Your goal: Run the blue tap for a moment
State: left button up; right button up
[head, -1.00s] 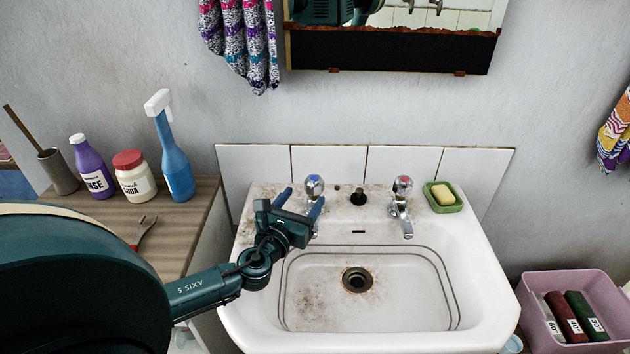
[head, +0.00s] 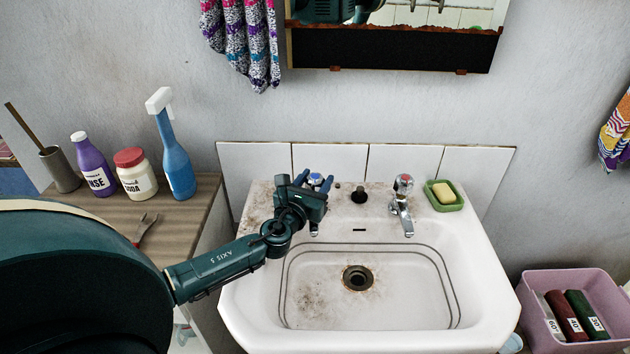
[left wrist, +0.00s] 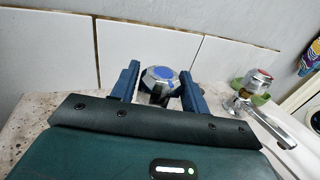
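The blue tap (head: 315,180) stands at the back left of the washbasin; its clear knob has a blue cap, and my gripper hides most of its body. In the left wrist view the blue tap's knob (left wrist: 160,80) is between the two fingers. My left gripper (head: 315,182) is open around the knob, with a small gap showing beside the fingers; it also shows in the left wrist view (left wrist: 160,85). No water shows in the basin. My right gripper is not in view.
The red-capped tap (head: 403,195) and a green soap dish (head: 446,204) stand on the right of the stained washbasin (head: 480,290). A blue spray bottle (head: 176,165) and other bottles stand on the left counter. A mirror hangs above.

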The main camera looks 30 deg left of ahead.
pick_arm(q)
jog(key=c, duration=0.6)
jog(key=shift+n+y+p, duration=0.3)
jog(key=shift+y, duration=0.2)
jog(key=n+g+y+p, duration=0.1)
jog(key=y, duration=0.1)
jog(key=shift+d+r+n+y, duration=0.1)
jog(key=shift+n+y, duration=0.2)
jog(key=shift+n, duration=0.1)
jog(key=n+g+y+p, duration=0.1)
jog(key=n+y, duration=0.1)
jog(key=y, duration=0.1)
jog(key=shift+n+g+y, duration=0.3)
jog(key=shift+n+g, duration=0.1)
jog(key=n+g+y+b, duration=0.1)
jog(key=n+g+y, duration=0.2)
jog(key=g+y, duration=0.1)
jog(key=shift+f, duration=0.2)
jog(key=shift+n+g+y+b, duration=0.85)
jog(key=shift+n+g+y, duration=0.45)
jog(key=shift+n+g, duration=0.55)
jog(key=shift+r+g, duration=0.1)
jog(key=shift+g, duration=0.35)
jog(key=o, duration=1)
